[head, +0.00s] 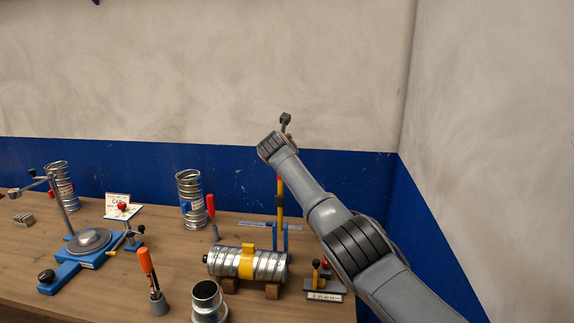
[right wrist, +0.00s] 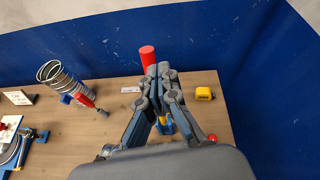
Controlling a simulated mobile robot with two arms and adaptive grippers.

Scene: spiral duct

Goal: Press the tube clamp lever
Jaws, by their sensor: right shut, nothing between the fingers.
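The tube clamp lever stands upright behind the lying spiral duct (head: 219,264). Its yellow arm (head: 280,195) rises from a blue bracket (head: 273,238), and its upper part is largely hidden by my right arm in the head view. Its red grip (right wrist: 147,56) shows just beyond my right fingertips in the right wrist view. My right gripper (right wrist: 158,70) is shut and empty, raised above the bench near the red grip. I cannot tell whether it touches the grip. My left gripper is in neither view.
A yellow band (head: 246,262) wraps the duct, which rests on wooden blocks. A small stand with a red knob (head: 325,264) is to its right. An upright duct (head: 189,200), an orange-handled tool (head: 147,262) and a blue fixture (head: 60,277) stand left. A blue wall closes the back and right.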

